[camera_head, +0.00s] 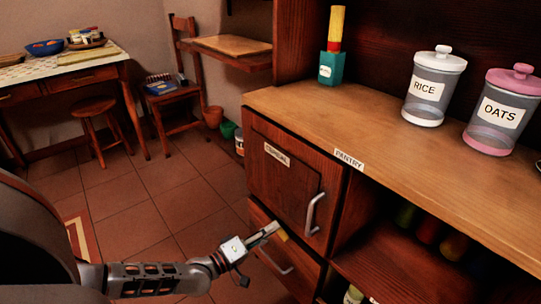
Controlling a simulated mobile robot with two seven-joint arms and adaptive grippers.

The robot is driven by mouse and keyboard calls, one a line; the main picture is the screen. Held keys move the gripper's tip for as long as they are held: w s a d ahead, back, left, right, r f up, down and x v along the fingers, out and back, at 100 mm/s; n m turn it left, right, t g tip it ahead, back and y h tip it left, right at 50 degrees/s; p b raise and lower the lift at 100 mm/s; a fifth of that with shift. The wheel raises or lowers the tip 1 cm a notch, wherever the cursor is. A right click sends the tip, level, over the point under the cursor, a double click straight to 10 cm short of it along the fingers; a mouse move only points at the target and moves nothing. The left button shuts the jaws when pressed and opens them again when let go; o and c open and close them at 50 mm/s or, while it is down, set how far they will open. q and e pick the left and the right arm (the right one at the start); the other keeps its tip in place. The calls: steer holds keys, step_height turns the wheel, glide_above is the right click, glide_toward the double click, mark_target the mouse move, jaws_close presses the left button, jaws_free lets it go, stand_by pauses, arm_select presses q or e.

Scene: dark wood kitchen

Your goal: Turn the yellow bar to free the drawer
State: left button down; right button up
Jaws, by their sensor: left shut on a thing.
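The yellow bar (283,236) shows as a small patch at the seam between the upper front and the lower drawer of the dark wood cabinet. My left gripper (268,232) reaches in from the left and is shut on the yellow bar. The fingers hide most of the bar, so its angle is hard to tell. The lower drawer (297,268) looks closed, with a metal handle (272,261) below my gripper. The upper front (283,180) has a label and a metal handle (313,214). My right gripper is not in view.
The wooden counter (380,140) above holds a rice jar (433,88), an oats jar (500,110) and a green container (331,68). An open shelf (400,270) lies right of the drawer.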

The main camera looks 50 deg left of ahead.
arm_select(q)
steer(key=shift+f+n, duration=0.1)
steer(key=shift+n, duration=1.9)
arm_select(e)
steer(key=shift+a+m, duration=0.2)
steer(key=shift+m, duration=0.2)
arm_select(q)
steer(key=shift+n, duration=0.3)
steer(key=c, duration=2)
jaws_free()
steer(key=shift+c, duration=0.2)
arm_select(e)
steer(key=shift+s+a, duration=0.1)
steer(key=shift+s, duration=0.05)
arm_select(q)
steer(key=s, duration=1.2)
steer(key=shift+a, duration=0.45)
